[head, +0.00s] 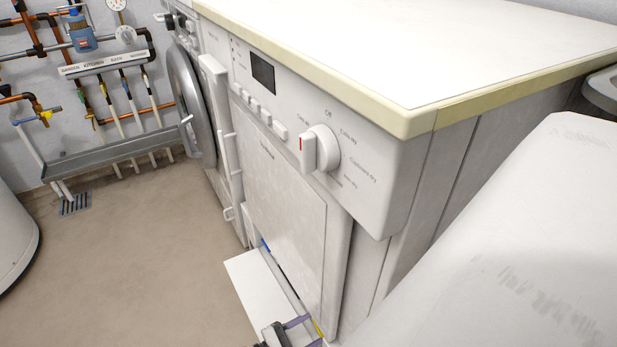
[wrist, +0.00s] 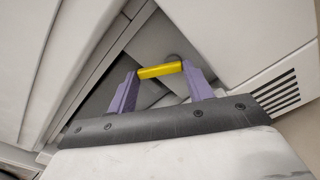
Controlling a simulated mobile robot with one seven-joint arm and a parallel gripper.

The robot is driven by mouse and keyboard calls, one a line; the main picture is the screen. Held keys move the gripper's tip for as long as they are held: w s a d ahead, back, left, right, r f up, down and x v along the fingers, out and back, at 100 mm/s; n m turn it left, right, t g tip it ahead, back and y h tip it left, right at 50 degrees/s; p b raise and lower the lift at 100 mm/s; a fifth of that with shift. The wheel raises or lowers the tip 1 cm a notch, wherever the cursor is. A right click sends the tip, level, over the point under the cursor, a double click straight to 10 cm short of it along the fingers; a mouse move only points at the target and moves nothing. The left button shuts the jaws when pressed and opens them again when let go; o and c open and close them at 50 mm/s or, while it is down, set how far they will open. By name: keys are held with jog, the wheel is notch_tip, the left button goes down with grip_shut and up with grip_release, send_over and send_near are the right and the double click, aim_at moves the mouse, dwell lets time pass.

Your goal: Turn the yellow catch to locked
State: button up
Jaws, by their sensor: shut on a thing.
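The yellow catch (wrist: 160,71) is a short bar lying crosswise between the purple fingertips of my gripper (wrist: 159,70) in the wrist view. Both fingertips meet its ends, and it is slightly tilted in the picture. No locked mark is legible.
A white flap (head: 243,287) hangs open at the dryer's foot, with a blue part (head: 265,245) at the opening's far end. The dial (head: 320,149) sits above. A vent grille (wrist: 276,92) is right of my gripper. The floor (head: 130,250) at left is clear.

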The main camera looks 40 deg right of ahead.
jog(key=shift+w+f+n, duration=0.1)
jog(key=shift+f+n, duration=0.1)
jog(key=shift+n, duration=0.8)
jog(key=o, duration=1)
jog(key=shift+a+p, duration=0.2)
jog(key=shift+p, duration=0.1)
